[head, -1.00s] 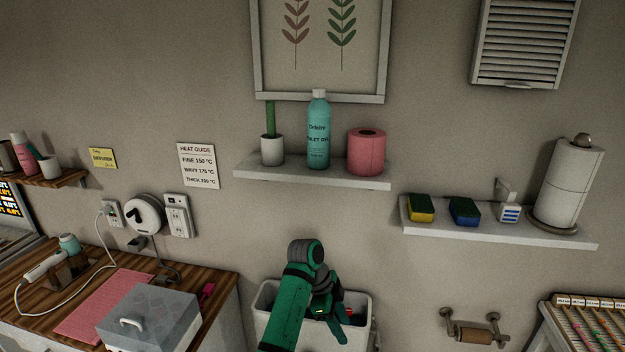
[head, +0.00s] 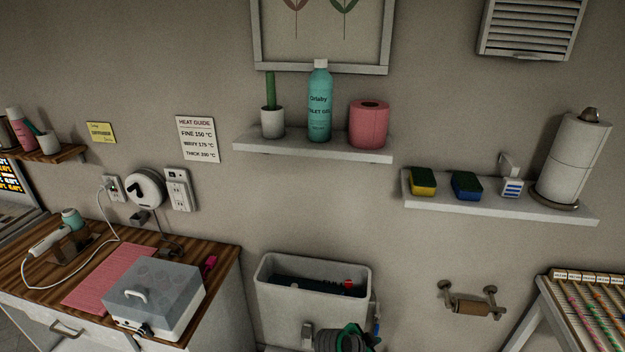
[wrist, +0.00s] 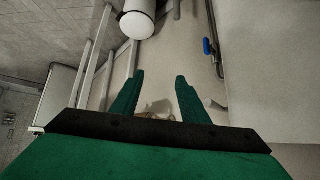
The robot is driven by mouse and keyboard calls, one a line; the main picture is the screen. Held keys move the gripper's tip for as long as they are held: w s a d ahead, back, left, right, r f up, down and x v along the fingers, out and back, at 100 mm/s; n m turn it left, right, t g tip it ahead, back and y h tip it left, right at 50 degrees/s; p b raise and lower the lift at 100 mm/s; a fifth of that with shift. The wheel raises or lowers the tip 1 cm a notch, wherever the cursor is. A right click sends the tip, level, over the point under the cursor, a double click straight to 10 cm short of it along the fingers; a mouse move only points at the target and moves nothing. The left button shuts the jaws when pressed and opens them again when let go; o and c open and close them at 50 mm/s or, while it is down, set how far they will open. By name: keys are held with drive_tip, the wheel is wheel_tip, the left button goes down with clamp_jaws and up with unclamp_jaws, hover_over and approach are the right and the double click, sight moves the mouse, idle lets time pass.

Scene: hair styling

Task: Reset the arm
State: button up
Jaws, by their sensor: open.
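My gripper (wrist: 158,76) shows in the wrist view as two green fingers spread apart with nothing between them. It is open and empty. In the head view, only a grey and green part of my arm shows at the bottom edge, in front of the lower right of an open white tank (head: 275,290). I cannot make out my fingers there.
A wall shelf (head: 312,147) holds a bottle, a pink roll and a cup. A second shelf (head: 480,207) is at right. A counter (head: 30,300) with a clear-lidded box (head: 155,295) stands at left. The wrist view shows a blue-handled valve (wrist: 207,46) on a pipe.

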drive_tip(key=s+a+f+n+t+y, duration=0.1)
drive_tip(key=s+a+f+n+t, duration=0.2)
drive_tip(key=s, duration=0.5)
drive_tip(key=s+a+n+t+y, duration=0.2)
drive_tip(key=s+n, duration=0.2)
drive_tip(key=s, duration=0.3)
drive_tip(key=s+a+f+n+t+y, duration=0.1)
drive_tip(key=s+a+f+n+t, duration=0.2)
drive_tip(key=s, duration=0.5)
drive_tip(key=s+a+r+n+t+y, duration=0.1)
drive_tip(key=s+a+r+y, duration=0.1)
drive_tip(key=s+a+r, duration=0.4)
drive_tip(key=s+a+r+n+t+y, duration=0.1)
drive_tip(key=s+a+r, duration=0.5)
drive_tip(key=s+r, duration=0.7)
drive_tip(key=shift+r+n+t+y, duration=0.4)
drive_tip(key=shift+r+n+t, duration=0.1)
drive_tip(key=shift+n+t, duration=0.1)
drive_tip(key=shift+a, duration=0.1)
